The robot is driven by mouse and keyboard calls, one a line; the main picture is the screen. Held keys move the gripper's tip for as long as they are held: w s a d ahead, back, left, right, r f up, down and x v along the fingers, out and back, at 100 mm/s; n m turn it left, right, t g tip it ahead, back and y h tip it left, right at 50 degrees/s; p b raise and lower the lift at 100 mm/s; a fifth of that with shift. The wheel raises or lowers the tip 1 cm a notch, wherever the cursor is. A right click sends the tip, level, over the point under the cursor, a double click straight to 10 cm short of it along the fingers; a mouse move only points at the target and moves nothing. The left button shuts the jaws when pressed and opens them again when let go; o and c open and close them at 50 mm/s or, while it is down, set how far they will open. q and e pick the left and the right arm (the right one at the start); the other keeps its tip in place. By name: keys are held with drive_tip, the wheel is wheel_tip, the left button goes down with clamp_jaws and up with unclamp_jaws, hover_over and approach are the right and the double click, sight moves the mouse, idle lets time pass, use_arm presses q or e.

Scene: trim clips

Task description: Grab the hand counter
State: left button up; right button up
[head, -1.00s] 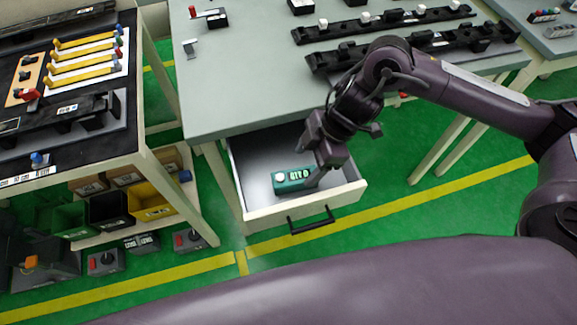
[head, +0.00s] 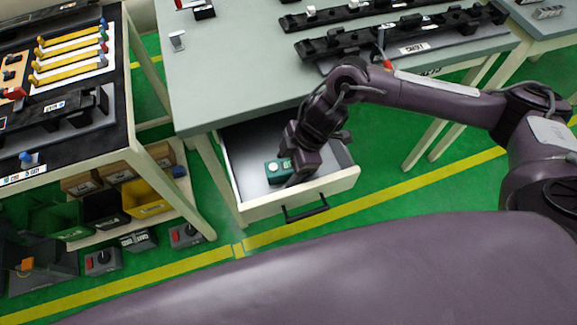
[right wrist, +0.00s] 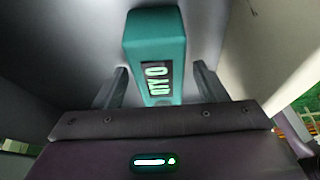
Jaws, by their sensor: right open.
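The hand counter is a small teal box with a white knob. It lies in the open drawer (head: 240,190) under the table, and in the head view the counter (head: 273,171) is partly hidden by my right gripper (head: 292,181). My right gripper also shows there (right wrist: 160,88), open, with one finger on each side of the counter's near end. I cannot tell whether the fingers touch it. My left gripper is not in view.
The drawer's front wall with a black handle (head: 306,209) stands close to my right gripper. The grey tabletop (head: 230,80) is above the drawer. Black fixtures (head: 400,40) lie on the table. A shelf with a yellow bin (head: 145,197) is at left.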

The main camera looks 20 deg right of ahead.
drive_tip(key=shift+r, duration=0.1)
drive_tip(key=c, duration=1.1)
drive_tip(key=shift+c, duration=0.2)
drive_tip(key=shift+r, duration=0.1)
